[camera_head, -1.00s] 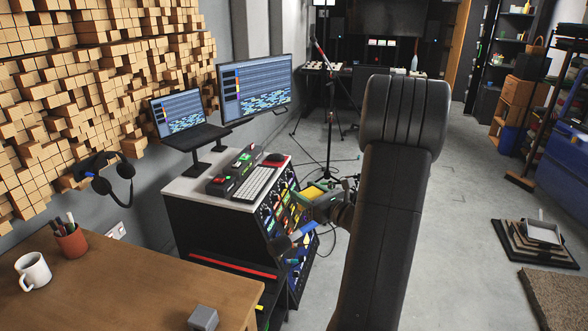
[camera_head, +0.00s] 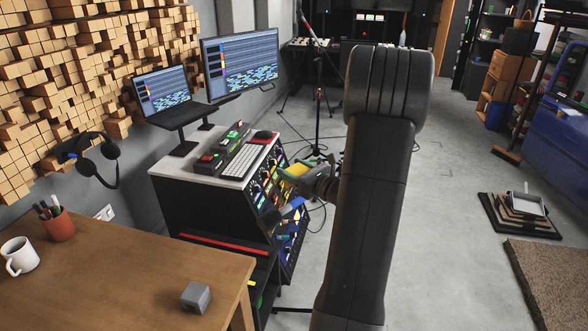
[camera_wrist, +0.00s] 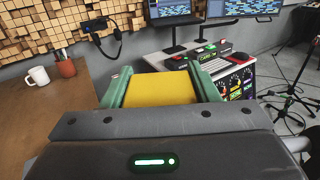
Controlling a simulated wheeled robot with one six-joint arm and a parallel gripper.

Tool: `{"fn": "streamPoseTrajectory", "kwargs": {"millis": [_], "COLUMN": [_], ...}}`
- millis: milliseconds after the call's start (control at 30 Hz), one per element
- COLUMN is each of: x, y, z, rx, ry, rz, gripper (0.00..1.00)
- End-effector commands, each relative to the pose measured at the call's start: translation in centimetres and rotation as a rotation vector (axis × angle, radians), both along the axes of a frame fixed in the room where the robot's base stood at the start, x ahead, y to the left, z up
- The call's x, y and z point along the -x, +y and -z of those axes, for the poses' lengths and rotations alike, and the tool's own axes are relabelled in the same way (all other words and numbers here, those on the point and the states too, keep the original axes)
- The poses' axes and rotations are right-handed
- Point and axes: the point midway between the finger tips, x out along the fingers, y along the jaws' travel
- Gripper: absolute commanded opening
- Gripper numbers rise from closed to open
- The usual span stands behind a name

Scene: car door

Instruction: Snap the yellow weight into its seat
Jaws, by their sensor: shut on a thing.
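The yellow weight (camera_wrist: 160,91) is a wide block held between the two green fingers of my gripper (camera_wrist: 158,76) in the wrist view. My gripper is shut on it, one finger against each side. In the head view the yellow weight (camera_head: 298,170) shows small beside the console's sloped front, with my gripper (camera_head: 305,178) partly hidden by my dark arm. I cannot tell from the overlap how near they are to the console. I cannot make out the seat in either view.
The console (camera_head: 200,215) with monitors stands left of my arm. A wooden desk (camera_head: 110,285) at front left carries a mug (camera_head: 20,256), a pen cup (camera_head: 59,224) and a grey cube (camera_head: 196,297). A microphone stand (camera_head: 318,110) is behind.

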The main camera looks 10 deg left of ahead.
Motion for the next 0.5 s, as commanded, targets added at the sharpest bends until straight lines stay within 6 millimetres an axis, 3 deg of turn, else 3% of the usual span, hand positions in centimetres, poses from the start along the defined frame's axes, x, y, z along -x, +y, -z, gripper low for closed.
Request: {"fn": "streamPoseTrajectory", "kwargs": {"millis": [200, 500], "x": [0.0, 0.0], "y": [0.0, 0.0], "z": [2.4, 3.5], "rx": [-0.002, -0.002], "ry": [-0.001, -0.001], "rz": [0.000, 0.000], "gripper": [0.13, 0.13]}}
